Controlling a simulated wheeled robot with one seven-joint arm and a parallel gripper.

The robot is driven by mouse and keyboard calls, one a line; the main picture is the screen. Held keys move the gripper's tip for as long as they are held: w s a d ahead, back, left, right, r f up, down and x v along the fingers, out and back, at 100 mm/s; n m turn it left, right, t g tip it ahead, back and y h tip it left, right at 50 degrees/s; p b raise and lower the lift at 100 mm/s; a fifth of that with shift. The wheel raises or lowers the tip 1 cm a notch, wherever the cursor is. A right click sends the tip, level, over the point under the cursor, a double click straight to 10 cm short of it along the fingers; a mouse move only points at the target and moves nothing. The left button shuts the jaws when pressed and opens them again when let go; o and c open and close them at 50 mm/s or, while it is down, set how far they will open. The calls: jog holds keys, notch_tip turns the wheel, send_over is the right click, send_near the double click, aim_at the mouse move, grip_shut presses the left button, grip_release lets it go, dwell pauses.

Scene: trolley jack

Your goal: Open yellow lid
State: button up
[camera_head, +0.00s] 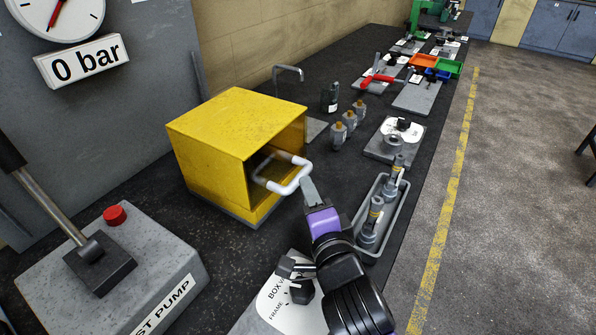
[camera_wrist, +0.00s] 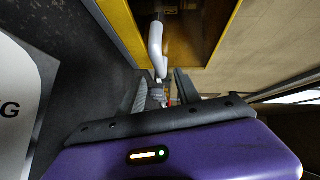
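The yellow box (camera_head: 215,130) stands on the dark bench; its right-facing front shows a dark interior, and I cannot tell whether a see-through panel covers it. A white U-shaped handle (camera_head: 290,184) juts from this front, and it also shows in the wrist view (camera_wrist: 156,48). A separate yellow lid cannot be made out. My gripper (camera_head: 308,186) is just right of the handle, its fingertips close to the handle's outer corner. In the wrist view my gripper (camera_wrist: 162,88) has its fingers apart, with the handle's end just ahead of the gap; contact cannot be told.
A grey tray with bottle-like parts (camera_head: 380,215) lies right of my gripper. A test pump (camera_head: 120,265) with a red button stands at front left. A BOX plate (camera_head: 285,305) lies below my arm. Open floor is at right.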

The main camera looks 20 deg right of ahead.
aim_at(301, 173)
jog(key=p+x, duration=0.1)
jog(key=x, duration=0.6)
jog(key=shift+w+f+p, duration=0.1)
jog(key=shift+w+p, duration=0.3)
grip_shut()
jog(key=shift+f, duration=0.1)
dwell(1.1)
